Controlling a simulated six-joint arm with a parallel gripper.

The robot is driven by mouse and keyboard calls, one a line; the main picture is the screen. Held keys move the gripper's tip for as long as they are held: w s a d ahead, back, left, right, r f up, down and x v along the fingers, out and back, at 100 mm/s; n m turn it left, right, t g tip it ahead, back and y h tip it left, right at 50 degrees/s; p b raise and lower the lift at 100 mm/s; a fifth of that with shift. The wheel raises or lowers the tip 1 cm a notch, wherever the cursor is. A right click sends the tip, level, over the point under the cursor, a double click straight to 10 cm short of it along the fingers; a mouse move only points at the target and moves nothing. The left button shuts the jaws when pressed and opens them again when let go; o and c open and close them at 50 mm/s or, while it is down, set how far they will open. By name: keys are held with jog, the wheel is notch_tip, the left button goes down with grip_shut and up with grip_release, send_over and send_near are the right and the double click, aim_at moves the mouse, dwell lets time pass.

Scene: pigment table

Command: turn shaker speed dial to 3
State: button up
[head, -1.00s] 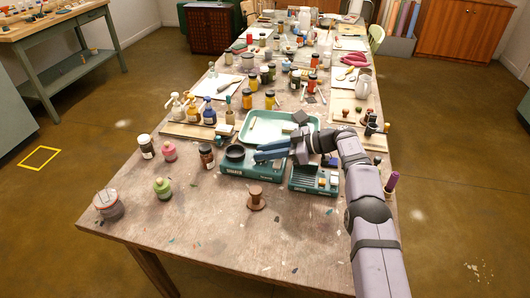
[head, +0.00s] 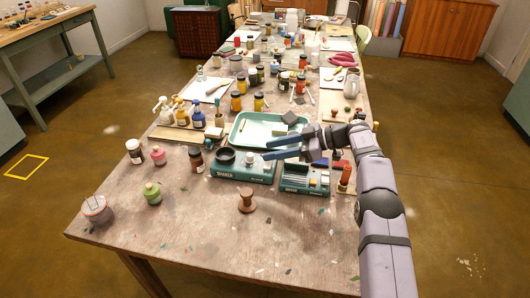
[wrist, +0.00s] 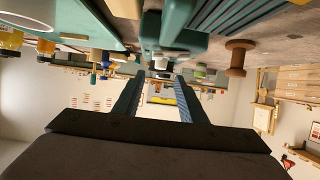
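The teal shaker (head: 240,174), with lettering on its front, stands on the table with a round black holder on its left part. A small pale part shows on its top, but I cannot make out the speed dial or its setting. My gripper (head: 267,150) is above the shaker's right part, fingers pointing left, apart and with nothing between them. The wrist view appears upside down; there my gripper (wrist: 158,86) also shows a clear gap. Teal housing (wrist: 180,38) is above the fingers in that picture. I see no contact with the shaker.
A second teal unit (head: 303,183) with a slotted top stands right of the shaker. A teal tray (head: 240,132) lies behind. A brown spool (head: 247,203) stands in front. Jars and bottles crowd the left and back. The front table area is mostly clear.

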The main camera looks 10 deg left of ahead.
jog(key=shift+d+r, duration=0.2)
jog(key=shift+d, duration=0.2)
